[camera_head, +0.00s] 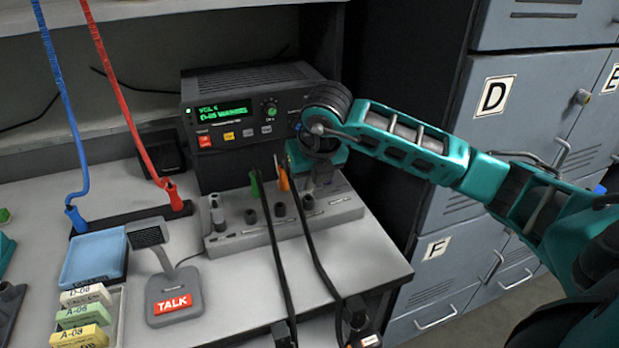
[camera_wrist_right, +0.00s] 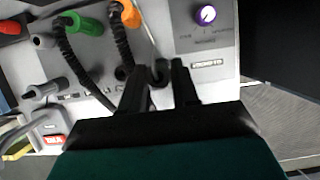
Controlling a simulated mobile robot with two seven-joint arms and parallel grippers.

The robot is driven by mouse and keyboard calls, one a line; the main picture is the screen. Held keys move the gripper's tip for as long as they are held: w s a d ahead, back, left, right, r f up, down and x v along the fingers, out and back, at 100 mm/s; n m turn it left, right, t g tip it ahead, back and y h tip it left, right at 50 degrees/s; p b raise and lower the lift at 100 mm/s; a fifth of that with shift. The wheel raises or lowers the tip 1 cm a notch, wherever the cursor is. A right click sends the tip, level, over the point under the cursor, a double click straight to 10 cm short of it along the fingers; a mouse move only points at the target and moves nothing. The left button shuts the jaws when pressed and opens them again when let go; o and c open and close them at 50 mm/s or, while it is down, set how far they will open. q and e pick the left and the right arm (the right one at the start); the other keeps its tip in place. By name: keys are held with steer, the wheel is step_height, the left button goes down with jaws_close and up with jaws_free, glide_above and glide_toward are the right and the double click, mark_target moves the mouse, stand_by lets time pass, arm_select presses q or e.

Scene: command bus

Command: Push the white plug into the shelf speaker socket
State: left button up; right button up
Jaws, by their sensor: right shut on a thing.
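A pale upright plug-like piece (camera_head: 217,213) stands at the left of the grey socket panel (camera_head: 232,243) in the head view; I cannot tell if it is the white plug. My right gripper (camera_head: 316,180) is over the panel's right part, its fingertips mostly hidden by the wrist. In the right wrist view its fingers (camera_wrist_right: 159,75) are shut on a small dark peg-like thing (camera_wrist_right: 158,71). Its colour and whether it touches the panel are unclear. The shelf speaker socket is not identifiable. My left gripper is not in view.
A green plug (camera_head: 256,184) and an orange plug (camera_head: 283,180) with black cords rise close left of my right gripper. The radio (camera_head: 228,152) stands behind. A TALK microphone (camera_head: 172,300) is in front. Grey lockers (camera_head: 455,205) stand right.

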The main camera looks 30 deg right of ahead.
steer(key=shift+f+b, duration=0.1)
steer(key=shift+b, duration=0.25)
stand_by(0.6)
steer(key=shift+f+b, duration=0.85)
steer(key=shift+b, duration=0.05)
stand_by(0.5)
steer(key=shift+f, duration=0.1)
stand_by(0.4)
steer(key=shift+f+b, duration=0.2)
steer(key=shift+b, duration=0.2)
steer(key=o, duration=0.9)
steer(key=shift+o, duration=0.2)
